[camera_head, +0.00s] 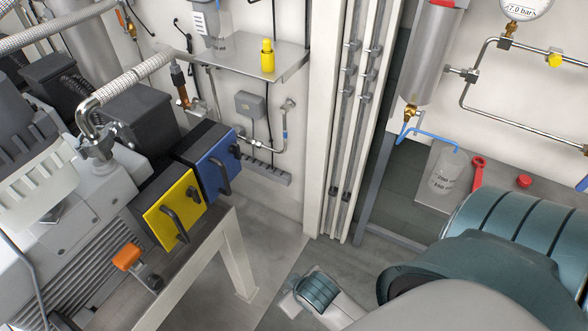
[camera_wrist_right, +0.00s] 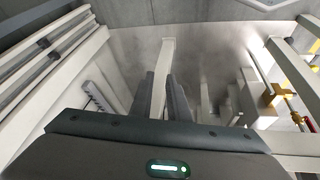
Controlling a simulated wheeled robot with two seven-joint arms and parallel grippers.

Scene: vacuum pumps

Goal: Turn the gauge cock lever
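A round pressure gauge (camera_head: 526,8) reading about 7.0 bar is cut off by the top right edge of the head view. A small brass fitting (camera_head: 507,31) joins it to the silver pipe. I cannot make out which part is the gauge cock lever. My right gripper (camera_wrist_right: 162,80) shows in the right wrist view as two dark fingers standing apart, with nothing visible held between them. A pale post (camera_wrist_right: 164,60) lies behind the fingers. My left gripper is not in view.
A grey cylinder (camera_head: 432,55) with a brass drain valve (camera_head: 411,113) hangs near the gauge pipe. A beaker (camera_head: 447,168) and red wrench (camera_head: 478,172) sit on a shelf below. Pumps with yellow (camera_head: 172,213) and blue (camera_head: 213,170) boxes fill the left. Posts stand mid-view.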

